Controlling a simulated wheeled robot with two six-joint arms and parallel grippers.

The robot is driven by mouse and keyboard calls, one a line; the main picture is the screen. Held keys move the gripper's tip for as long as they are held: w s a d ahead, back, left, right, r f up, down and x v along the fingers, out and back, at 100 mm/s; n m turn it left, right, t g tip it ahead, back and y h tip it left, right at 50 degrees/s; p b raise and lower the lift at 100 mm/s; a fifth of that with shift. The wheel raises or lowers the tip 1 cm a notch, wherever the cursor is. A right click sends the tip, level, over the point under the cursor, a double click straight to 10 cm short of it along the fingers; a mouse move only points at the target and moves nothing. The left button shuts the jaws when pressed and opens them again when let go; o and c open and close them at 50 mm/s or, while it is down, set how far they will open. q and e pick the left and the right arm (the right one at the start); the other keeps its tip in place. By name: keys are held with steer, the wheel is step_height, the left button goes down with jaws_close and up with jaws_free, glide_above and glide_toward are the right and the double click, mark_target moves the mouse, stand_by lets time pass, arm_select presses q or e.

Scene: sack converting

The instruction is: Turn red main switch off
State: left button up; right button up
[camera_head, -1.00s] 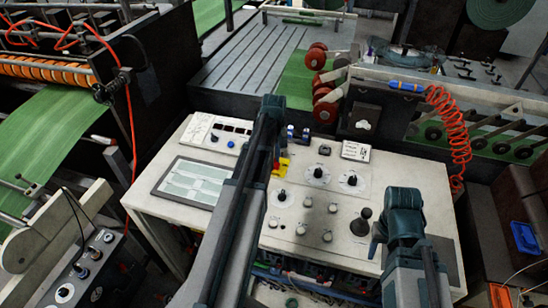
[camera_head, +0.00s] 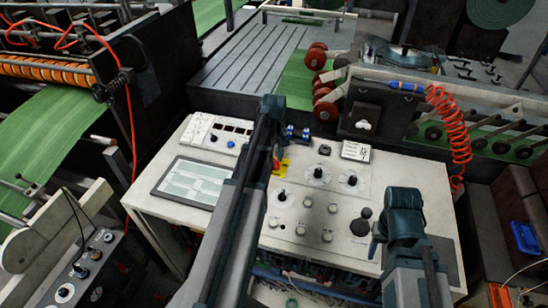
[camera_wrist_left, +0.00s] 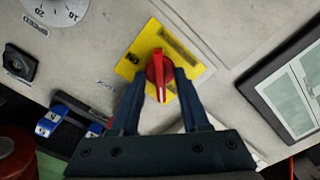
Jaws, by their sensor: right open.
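The red main switch (camera_wrist_left: 158,72) is a round red knob with a white-striped handle on a yellow plate (camera_wrist_left: 140,60). In the left wrist view its handle points toward my gripper. In the head view the yellow plate (camera_head: 283,167) shows beside my left arm, which hides much of the switch. My left gripper (camera_wrist_left: 160,78) is open, with one finger on either side of the red knob and visible gaps beside the handle. My right gripper (camera_head: 376,240) is partly visible over the right part of the panel, away from the switch; its fingers are hard to make out.
The pale control panel (camera_head: 160,205) carries a touch screen (camera_head: 193,183), several dials and knobs, and a black joystick (camera_head: 361,222). In the left wrist view a blue-and-black part (camera_wrist_left: 65,120) lies left of my fingers. A coiled red hose (camera_head: 450,125) hangs at the right.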

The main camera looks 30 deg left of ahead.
mark_target(274, 159)
arm_select(q)
steer(key=shift+r, duration=0.15)
arm_select(e)
steer(key=shift+r, duration=0.15)
arm_select(q)
step_height(274, 159, up, 14)
steer(key=p, duration=1.4)
steer(key=shift+f, duration=0.25)
arm_select(e)
step_height(274, 159, up, 14)
steer(key=shift+f, duration=0.2)
